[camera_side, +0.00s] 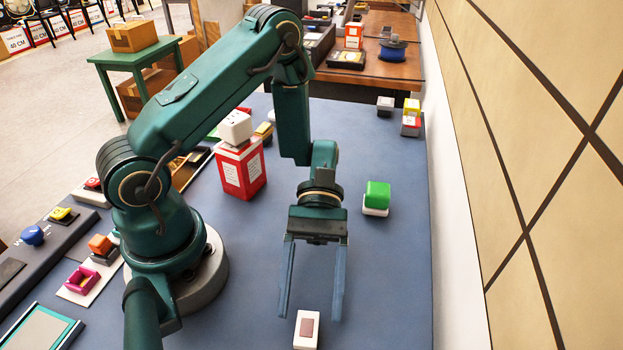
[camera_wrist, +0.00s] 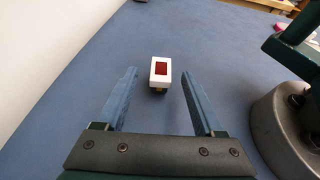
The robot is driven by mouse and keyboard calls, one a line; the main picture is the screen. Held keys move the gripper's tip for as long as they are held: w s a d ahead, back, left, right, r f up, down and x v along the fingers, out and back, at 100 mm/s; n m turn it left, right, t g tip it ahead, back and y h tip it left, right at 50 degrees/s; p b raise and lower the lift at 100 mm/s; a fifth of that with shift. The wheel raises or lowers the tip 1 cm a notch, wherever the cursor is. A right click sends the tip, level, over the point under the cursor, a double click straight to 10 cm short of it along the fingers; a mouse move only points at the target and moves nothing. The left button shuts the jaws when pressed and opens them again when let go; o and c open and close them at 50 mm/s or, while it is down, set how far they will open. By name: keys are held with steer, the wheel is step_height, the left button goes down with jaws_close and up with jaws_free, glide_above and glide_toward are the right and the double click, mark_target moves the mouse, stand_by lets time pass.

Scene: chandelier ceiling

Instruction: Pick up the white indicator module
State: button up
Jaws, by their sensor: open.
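The white indicator module (camera_side: 305,341) is a small white block with a dark reddish panel on its face. It sits on the blue table near the bottom of the side view, cut close to the picture's lower edge. In the wrist view the white module (camera_wrist: 160,75) shows a dark red panel and lies beyond the fingertips, roughly midway between them. My gripper (camera_side: 310,317) is open and empty, its two blue fingers pointing down toward the module. In the wrist view my gripper (camera_wrist: 158,72) shows its fingers apart, with nothing between them.
A green-topped white block (camera_side: 377,197) stands right of my arm. A red box (camera_side: 240,172) with a white module (camera_side: 235,127) on top stands behind. Small blocks (camera_side: 411,115) sit at the far right. The blue table (camera_side: 395,275) around my gripper is clear.

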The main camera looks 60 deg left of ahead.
mark_target(308, 320)
steer(key=shift+x, duration=2.2)
jaws_close()
